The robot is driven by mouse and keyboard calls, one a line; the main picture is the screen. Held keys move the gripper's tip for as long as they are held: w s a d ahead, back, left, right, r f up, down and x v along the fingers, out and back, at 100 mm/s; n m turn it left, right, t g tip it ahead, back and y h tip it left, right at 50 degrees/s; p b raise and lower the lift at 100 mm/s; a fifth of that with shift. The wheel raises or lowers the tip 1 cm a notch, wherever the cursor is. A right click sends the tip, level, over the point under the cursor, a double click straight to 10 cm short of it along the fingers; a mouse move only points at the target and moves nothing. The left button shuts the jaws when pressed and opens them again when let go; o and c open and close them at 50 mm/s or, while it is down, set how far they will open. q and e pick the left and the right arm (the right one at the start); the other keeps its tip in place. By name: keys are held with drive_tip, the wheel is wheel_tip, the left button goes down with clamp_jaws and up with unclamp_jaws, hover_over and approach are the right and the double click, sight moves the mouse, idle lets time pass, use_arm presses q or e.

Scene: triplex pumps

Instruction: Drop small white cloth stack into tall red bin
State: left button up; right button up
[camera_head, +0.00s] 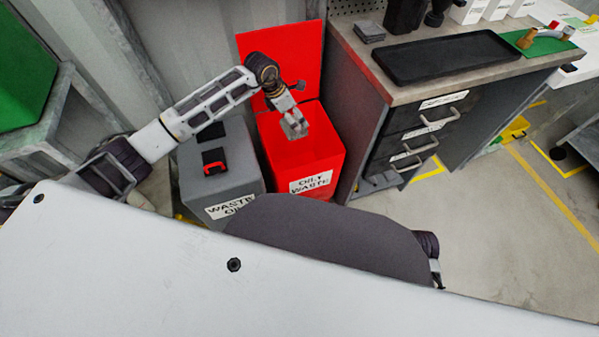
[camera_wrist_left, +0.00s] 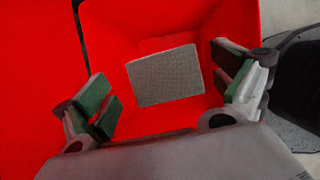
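The tall red bin (camera_head: 327,150) stands with its lid raised behind it and an "OILY WASTE" label on its front. My left gripper (camera_head: 294,126) is above its opening. In the left wrist view, the gripper (camera_wrist_left: 168,108) is open, its green-padded fingers spread wide apart. A pale grey-white cloth stack (camera_wrist_left: 166,77) shows between and beyond the fingers, touching neither, inside the red walls of the bin (camera_wrist_left: 160,22). I cannot tell whether it rests on the bottom or is falling.
A grey waste-oil bin (camera_head: 225,180) stands left of the red bin. To the right is a drawer cabinet (camera_head: 375,125) with a black tray (camera_head: 445,56) and a small dark grey stack (camera_head: 369,31) on top. Floor at the right is mostly clear.

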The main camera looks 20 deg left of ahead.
idle(0.4)
use_arm(q)
drive_tip(key=v, duration=1.2)
drive_tip(key=shift+f, duration=0.1)
idle(0.9)
